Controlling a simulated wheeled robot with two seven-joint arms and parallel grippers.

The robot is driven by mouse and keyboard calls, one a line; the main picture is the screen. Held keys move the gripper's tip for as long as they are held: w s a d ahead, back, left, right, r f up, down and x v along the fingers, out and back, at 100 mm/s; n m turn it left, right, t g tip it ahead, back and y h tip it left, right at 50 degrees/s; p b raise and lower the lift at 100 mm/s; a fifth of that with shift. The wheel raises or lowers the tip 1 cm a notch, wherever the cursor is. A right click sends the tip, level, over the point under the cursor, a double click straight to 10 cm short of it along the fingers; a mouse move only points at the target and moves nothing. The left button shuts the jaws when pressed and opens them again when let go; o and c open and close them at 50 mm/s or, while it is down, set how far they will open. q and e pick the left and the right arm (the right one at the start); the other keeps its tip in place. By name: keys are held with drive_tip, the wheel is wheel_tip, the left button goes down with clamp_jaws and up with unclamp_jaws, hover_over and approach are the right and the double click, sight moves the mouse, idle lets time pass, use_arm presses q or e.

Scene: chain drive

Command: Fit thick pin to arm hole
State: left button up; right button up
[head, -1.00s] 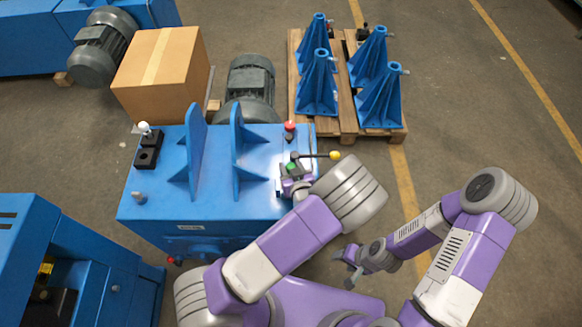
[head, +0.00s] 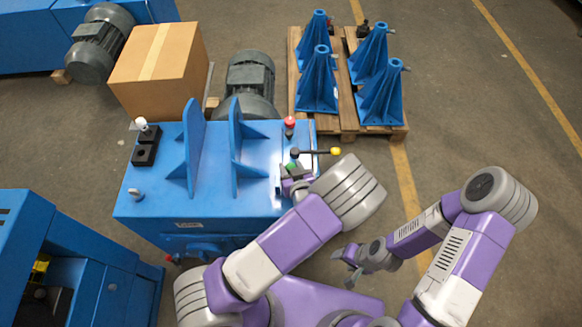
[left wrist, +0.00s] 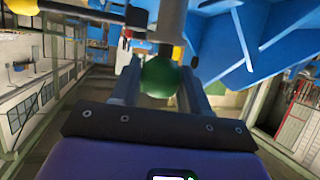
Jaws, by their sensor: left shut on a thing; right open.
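A pin with a green ball knob (left wrist: 160,77) sits between the fingers of my left gripper (left wrist: 163,90) in the left wrist view. A thick grey shaft (left wrist: 172,20) runs on from it, away from the camera. In the head view my left gripper (head: 291,178) is shut on it at the right side of the blue machine (head: 205,208), and the green knob (head: 294,165) shows small. A black arm with a yellow ball end (head: 335,151) lies close beyond it. I cannot tell whether the pin is in a hole. My right gripper (head: 350,268) is open and empty.
A red-knobbed pin (head: 289,122) stands at the machine's far right corner. Two upright blue plates (head: 193,140) rise from its top. A black block with a white knob (head: 145,150) is at the left. A cardboard box (head: 160,75) and a loaded pallet (head: 345,120) are behind.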

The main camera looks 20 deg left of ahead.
use_arm(q)
drive_tip(key=shift+f+b, duration=1.7)
drive_tip(key=shift+f, duration=0.35)
drive_tip(key=o, duration=1.3)
drive_tip(key=p+v, duration=0.2)
drive_tip(key=v, duration=0.5)
drive_tip(key=shift+s+d+r, duration=0.15)
drive_tip(key=shift+s+r, duration=0.05)
drive_tip(key=shift+s, duration=0.05)
